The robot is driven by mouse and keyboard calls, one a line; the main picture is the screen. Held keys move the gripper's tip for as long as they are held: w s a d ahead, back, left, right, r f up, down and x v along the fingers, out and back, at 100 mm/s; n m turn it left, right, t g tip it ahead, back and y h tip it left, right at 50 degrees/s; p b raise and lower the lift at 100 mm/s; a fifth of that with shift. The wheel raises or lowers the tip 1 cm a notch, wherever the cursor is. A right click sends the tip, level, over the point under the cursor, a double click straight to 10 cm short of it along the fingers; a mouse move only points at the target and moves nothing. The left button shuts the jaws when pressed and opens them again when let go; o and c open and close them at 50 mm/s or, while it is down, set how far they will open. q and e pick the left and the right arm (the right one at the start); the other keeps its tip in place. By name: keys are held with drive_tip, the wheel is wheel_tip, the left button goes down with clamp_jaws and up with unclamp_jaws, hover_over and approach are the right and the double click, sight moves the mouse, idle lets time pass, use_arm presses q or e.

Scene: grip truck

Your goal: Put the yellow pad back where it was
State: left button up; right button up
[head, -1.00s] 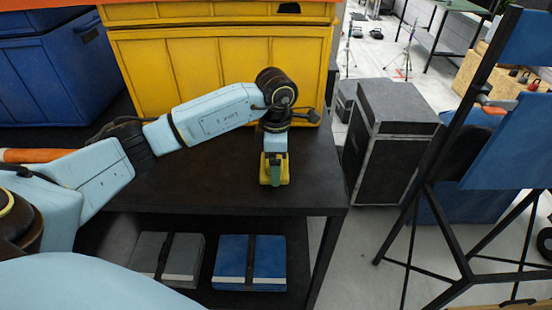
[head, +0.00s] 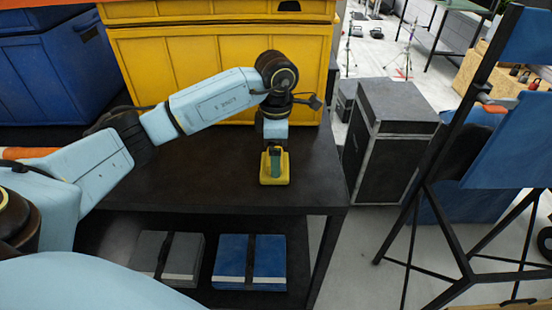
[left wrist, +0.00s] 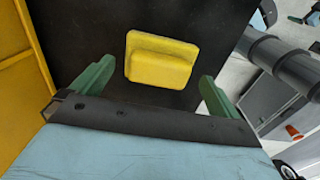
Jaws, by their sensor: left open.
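The yellow pad (head: 266,179) lies on the dark table top (head: 200,180), near its front right corner. In the left wrist view the pad (left wrist: 160,65) shows whole, a block with a raised ridge, with bare dark table around it. My left gripper (head: 275,163) is above the pad and in front of part of it in the head view. In the left wrist view its two green fingers (left wrist: 156,75) are spread wide with nothing between them, and the pad lies beyond the tips. My right gripper is not in view.
A large yellow crate (head: 190,70) stands at the back of the table, with a blue crate (head: 50,75) to its left. A grey case (head: 183,258) and a blue case (head: 232,256) lie on the lower shelf. A black case (head: 380,140) stands right of the table.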

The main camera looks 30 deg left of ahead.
use_arm(q)
wheel_tip(320, 180, up, 9)
drive_tip(key=shift+b, duration=0.45)
drive_tip(key=shift+f, duration=0.2)
